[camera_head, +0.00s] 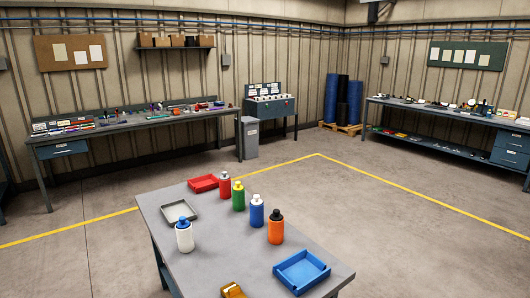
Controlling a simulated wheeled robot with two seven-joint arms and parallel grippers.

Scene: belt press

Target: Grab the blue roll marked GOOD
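Tall blue rolls stand upright against the far wall: one (331,98) at the left of a small group and another (354,104) at its right. Dark rolls (343,90) stand between and beside them. The group rests on a wooden pallet (350,130). I cannot read any GOOD marking on them at this distance. Neither of my grippers shows in the head view.
A near grey table (215,247) holds several coloured bottles, a red tray (203,183), a grey tray (180,211) and a blue tray (301,271). Workbenches stand at left (95,131) and right (440,117). Open floor (400,215) lies right of the table.

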